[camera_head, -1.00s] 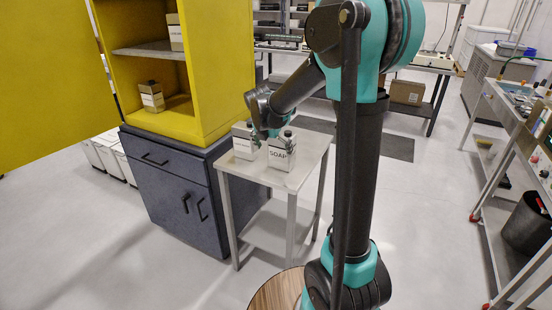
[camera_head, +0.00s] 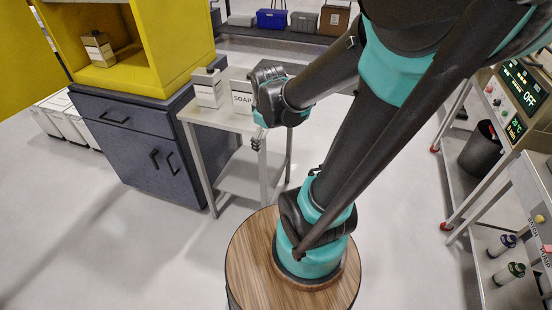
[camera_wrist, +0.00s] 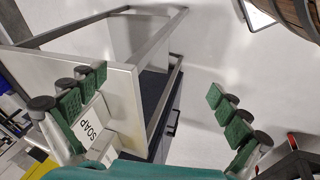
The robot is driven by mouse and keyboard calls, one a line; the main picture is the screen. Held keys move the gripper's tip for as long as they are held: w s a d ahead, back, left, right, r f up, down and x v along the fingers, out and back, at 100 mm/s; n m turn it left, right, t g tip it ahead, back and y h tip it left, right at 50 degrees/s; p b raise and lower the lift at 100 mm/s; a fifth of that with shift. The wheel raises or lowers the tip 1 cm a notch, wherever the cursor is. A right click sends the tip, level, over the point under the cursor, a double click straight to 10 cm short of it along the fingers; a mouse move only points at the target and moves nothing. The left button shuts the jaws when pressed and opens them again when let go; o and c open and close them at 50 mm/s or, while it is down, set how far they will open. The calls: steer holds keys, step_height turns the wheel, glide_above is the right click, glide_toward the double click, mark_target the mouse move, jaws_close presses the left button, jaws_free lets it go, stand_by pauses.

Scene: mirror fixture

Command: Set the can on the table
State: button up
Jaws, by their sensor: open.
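A white can with a dark cap (camera_head: 208,88) stands upright on the small grey table (camera_head: 216,118), at its left. A can labelled SOAP (camera_head: 240,98) stands beside it, partly hidden by my arm. My gripper (camera_head: 257,144) is low in front of the table's near edge, apart from both cans. In the wrist view my gripper (camera_wrist: 158,88) is open with nothing between its green pads. The SOAP can (camera_wrist: 91,127) shows there behind the left finger, on the tabletop. Another can (camera_head: 97,48) stands inside the open yellow cabinet (camera_head: 172,45).
A dark blue drawer cabinet (camera_head: 135,130) stands under the yellow one, left of the table. A metal shelf cart with a control panel (camera_head: 522,92) is at the right, near a black bin (camera_head: 480,148).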

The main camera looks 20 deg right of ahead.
steer(key=s+f+m, duration=0.4)
steer(key=s+m, duration=0.3)
steer(key=m, duration=0.1)
steer(key=shift+s+d+m+y, duration=0.3)
steer(key=shift+s, duration=0.1)
